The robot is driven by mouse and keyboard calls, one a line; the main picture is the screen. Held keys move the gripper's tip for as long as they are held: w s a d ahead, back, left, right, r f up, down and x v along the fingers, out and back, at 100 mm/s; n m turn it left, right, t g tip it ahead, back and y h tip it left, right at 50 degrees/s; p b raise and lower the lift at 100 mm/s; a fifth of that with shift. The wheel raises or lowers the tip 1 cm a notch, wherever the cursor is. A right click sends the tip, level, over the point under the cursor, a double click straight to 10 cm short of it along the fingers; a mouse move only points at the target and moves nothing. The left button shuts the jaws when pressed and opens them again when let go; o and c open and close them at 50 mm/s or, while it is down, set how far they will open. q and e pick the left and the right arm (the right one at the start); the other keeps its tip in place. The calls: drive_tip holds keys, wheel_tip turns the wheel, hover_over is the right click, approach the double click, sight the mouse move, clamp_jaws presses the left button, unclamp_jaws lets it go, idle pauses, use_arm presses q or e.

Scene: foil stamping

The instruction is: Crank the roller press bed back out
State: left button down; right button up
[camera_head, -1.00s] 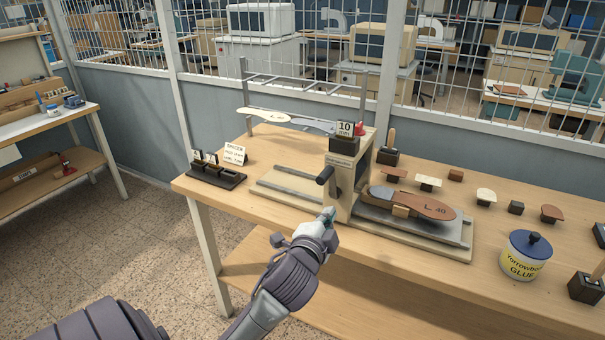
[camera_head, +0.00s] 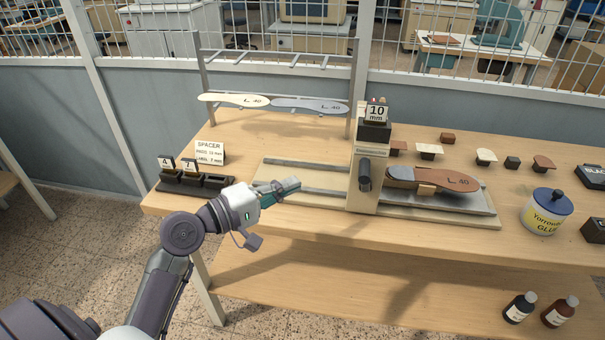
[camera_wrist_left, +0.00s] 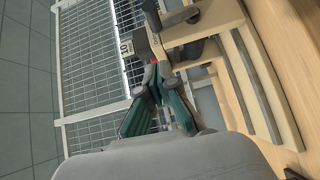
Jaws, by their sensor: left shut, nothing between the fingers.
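The roller press (camera_head: 366,192) stands on the wooden table with a "10 mm" block (camera_head: 376,113) on top. Its dark crank handle (camera_head: 364,176) sticks out from the front of the press body. The grey bed (camera_head: 470,201) lies on the right side of the press, with a brown "L 40" sole (camera_head: 445,180) on it. My left gripper (camera_head: 291,185) is shut and empty, left of the crank and apart from it, in front of the base's left rails (camera_head: 325,187). In the left wrist view its fingers (camera_wrist_left: 155,80) meet near the press. My right gripper is out of view.
A spacer rack (camera_head: 195,184) with numbered blocks and a sign stands at the left. A wire rack (camera_head: 275,58) with pale and grey soles stands behind. A glue jar (camera_head: 546,212) and several small stamps are at the right. The table's front edge is clear.

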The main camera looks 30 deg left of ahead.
sight(360, 169)
use_arm(q)
drive_tip(key=s+d+p+x, duration=0.1)
drive_tip(key=p+x, duration=0.3)
drive_tip(key=x, duration=0.8)
drive_tip(key=shift+s+d+p, duration=0.2)
drive_tip(key=shift+d+p, duration=0.1)
drive_tip(key=shift+d, duration=0.55)
drive_tip(key=shift+f, duration=0.1)
drive_tip(key=shift+w+d+r+p, duration=0.2)
drive_tip(key=shift+d+r+p, duration=0.15)
drive_tip(key=shift+d+p, duration=0.25)
drive_tip(key=shift+f, duration=0.15)
drive_tip(key=shift+d, duration=0.1)
